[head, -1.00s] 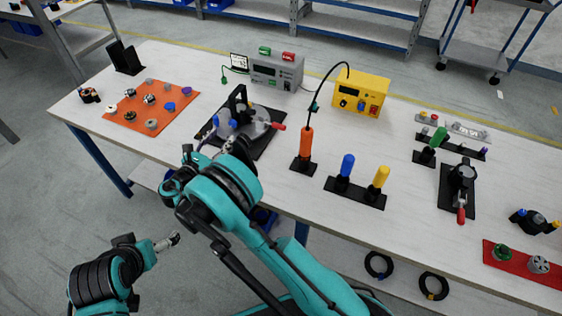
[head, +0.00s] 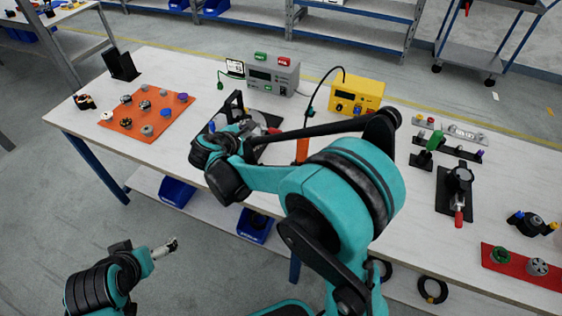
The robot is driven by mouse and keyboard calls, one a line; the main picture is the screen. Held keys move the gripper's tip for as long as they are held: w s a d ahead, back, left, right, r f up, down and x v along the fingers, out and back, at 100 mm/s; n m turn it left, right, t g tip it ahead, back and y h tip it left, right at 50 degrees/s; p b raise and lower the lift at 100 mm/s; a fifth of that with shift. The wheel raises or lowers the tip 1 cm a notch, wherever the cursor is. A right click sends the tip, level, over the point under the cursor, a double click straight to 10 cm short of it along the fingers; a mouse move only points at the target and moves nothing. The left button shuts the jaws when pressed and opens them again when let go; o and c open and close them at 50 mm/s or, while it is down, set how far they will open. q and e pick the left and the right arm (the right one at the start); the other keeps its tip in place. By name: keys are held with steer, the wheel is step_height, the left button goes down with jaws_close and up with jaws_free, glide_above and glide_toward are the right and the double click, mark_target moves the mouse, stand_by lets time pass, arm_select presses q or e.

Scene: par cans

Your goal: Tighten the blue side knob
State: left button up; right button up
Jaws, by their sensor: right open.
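A clamp fixture with a black upright (head: 233,104) stands on a dark base plate at the back left of the bench. Only part of it shows past my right arm. A small blue part (head: 212,126), which may be the side knob, shows at its left side, close to the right gripper. My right gripper (head: 209,144) is open at the front left of the fixture. Its fingertips are mostly hidden, and I cannot tell whether it touches the knob. My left gripper (head: 172,244) is low at the left, away from the bench; its finger gap is too small to read.
An orange mat (head: 127,127) with several small parts lies left of the fixture. A grey box (head: 270,76) and a yellow box (head: 352,98) stand behind. An orange driver (head: 302,150) is partly hidden by my arm. A black clamp with red handle (head: 459,190) stands right.

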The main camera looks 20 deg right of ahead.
steer(key=s+d+r+m+y, duration=0.1)
steer(key=s+m+y, duration=0.1)
steer(key=s+m, duration=0.2)
steer(key=s+d+m+g+y, duration=0.1)
steer(key=s+m, duration=0.4)
steer(key=s, duration=0.6)
steer(key=shift+d+r+g+y, duration=0.3)
steer(key=shift+d+r+y, duration=0.1)
steer(key=shift+d+y, duration=0.45)
steer(key=shift+a, duration=0.2)
